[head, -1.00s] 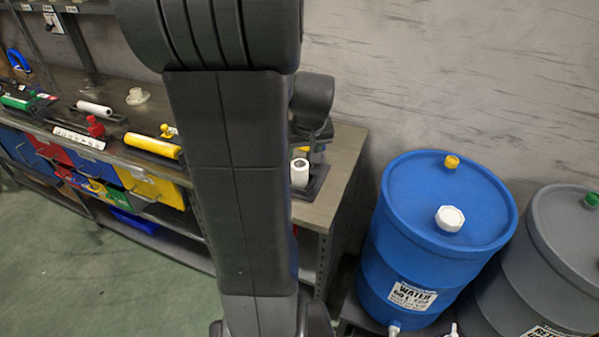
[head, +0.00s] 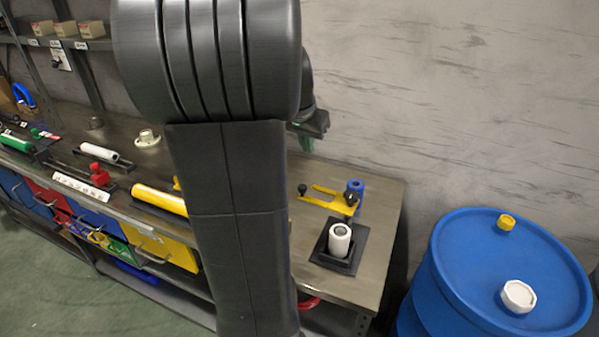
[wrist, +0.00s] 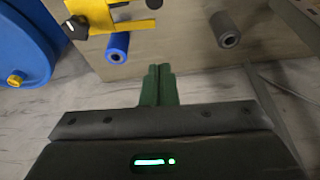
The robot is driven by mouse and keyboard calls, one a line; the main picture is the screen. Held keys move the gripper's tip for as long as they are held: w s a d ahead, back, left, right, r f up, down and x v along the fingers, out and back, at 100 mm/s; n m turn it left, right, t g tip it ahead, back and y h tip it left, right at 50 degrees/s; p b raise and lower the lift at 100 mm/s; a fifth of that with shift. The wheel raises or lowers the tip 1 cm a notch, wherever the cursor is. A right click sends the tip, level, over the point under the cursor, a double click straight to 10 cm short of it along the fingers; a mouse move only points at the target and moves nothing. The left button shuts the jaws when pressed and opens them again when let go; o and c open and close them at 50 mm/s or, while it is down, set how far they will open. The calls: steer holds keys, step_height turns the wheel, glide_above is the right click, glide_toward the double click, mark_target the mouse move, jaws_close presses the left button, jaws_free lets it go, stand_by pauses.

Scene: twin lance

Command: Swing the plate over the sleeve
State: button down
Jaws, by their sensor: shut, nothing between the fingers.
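The yellow plate (head: 328,192) is a flat forked piece with a black knob, beside a blue post (head: 355,188) on the bench's right end. The white sleeve (head: 339,238) stands upright on a black square base in front of it; the plate is not over it. My gripper, with green fingers, is partly hidden behind my arm in the head view, above and behind the plate. In the wrist view my gripper (wrist: 158,72) is shut and empty, apart from the yellow plate (wrist: 138,18) and the blue post (wrist: 117,46). The white sleeve is not seen there.
A dark grey hollow cylinder (wrist: 225,30) stands near the blue post in the wrist view. A blue water barrel (head: 500,270) is right of the bench (head: 385,215). Tools and a yellow roller (head: 160,199) lie to the left. My arm hides the bench's middle.

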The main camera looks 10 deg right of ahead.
steer(key=shift+f, duration=0.1)
steer(key=x, duration=1)
steer(key=s+a+p, duration=0.1)
steer(key=s+a, duration=0.1)
steer(key=s, duration=0.1)
steer(key=shift+s+a+p, duration=0.15)
steer(key=shift+a+p, duration=0.1)
steer(key=shift+p, duration=0.1)
steer(key=shift+s, duration=0.1)
